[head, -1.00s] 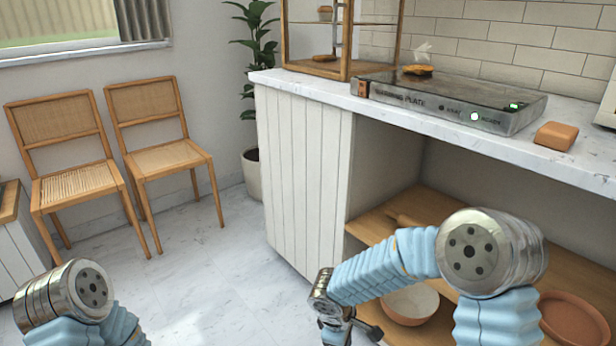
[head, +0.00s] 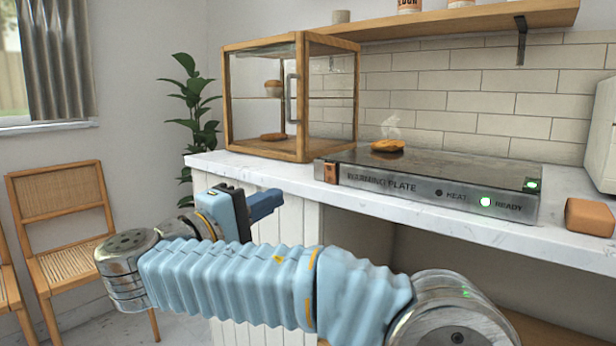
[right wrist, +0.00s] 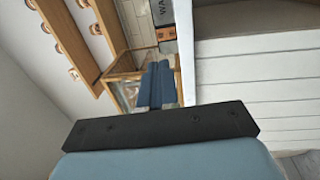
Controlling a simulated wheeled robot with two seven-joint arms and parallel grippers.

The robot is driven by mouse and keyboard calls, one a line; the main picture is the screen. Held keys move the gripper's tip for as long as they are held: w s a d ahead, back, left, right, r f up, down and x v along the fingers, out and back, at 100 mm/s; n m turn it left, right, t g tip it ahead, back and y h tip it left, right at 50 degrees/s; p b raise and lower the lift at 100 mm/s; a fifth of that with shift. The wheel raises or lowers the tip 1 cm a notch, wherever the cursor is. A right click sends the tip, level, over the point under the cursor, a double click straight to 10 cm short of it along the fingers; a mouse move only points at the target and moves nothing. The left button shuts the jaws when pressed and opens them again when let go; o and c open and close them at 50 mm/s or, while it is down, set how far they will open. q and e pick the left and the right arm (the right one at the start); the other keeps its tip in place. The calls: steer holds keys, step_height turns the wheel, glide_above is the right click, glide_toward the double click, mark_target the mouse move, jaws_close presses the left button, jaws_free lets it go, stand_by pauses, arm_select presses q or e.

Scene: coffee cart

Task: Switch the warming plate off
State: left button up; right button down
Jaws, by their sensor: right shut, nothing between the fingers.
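The warming plate (head: 400,192) is a flat steel box with a dark top on the white counter. A copper-coloured switch (head: 330,173) sits at the left end of its front face. The READY light and a small light on the top right corner glow green; the HEAT light is dark. My right gripper (head: 268,203) is shut and empty, in front of the counter edge, left of the switch and a little lower, apart from it. In the right wrist view, its blue fingers (right wrist: 157,85) point towards the cabinet, with part of the plate (right wrist: 165,14) beyond. My left gripper is out of view.
A bun (head: 388,146) with steam above it sits on the plate. A wood-framed glass cabinet (head: 300,148) stands left of the plate. A brown block (head: 590,216) lies at the right. The marble counter edge (head: 455,228) runs below the plate.

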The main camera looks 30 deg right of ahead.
mark_target(331, 169)
steer(key=shift+d, duration=0.1)
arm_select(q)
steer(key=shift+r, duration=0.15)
arm_select(e)
steer(key=x, duration=1.4)
